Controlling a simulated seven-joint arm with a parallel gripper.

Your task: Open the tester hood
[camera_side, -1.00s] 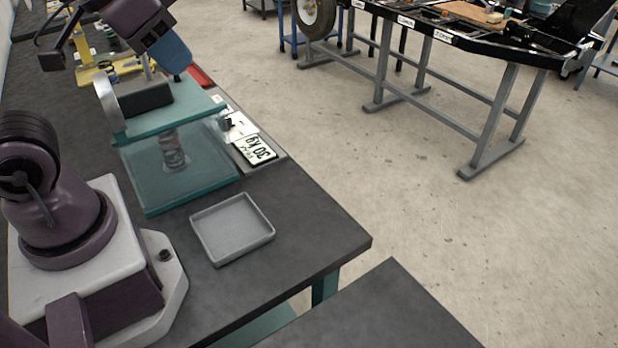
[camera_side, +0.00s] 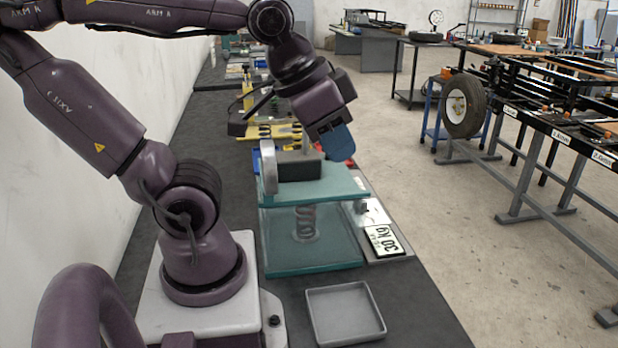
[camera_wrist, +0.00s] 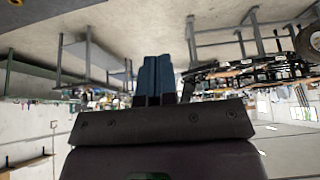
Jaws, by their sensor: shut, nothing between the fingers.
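The tester (camera_side: 345,187) stands on the dark bench in the side view. It has a teal top plate and teal base, with a coil spring (camera_side: 306,224) between them behind see-through, teal-tinted sides that look like the hood. A dark block (camera_side: 300,166) and a grey disc (camera_side: 268,168) sit on top. My gripper (camera_side: 338,145) has blue fingers and is above the right rear part of the top plate; I cannot tell whether it touches. In the wrist view the blue fingers (camera_wrist: 154,80) are together and empty. The tester is not visible there.
An empty grey tray (camera_side: 345,312) lies in front of the tester. A "30 KG" plate (camera_side: 385,240) lies on a grey strip at its right. Yellow equipment (camera_side: 270,132) stands behind it. A bench with a wheel (camera_side: 462,106) is across the open floor.

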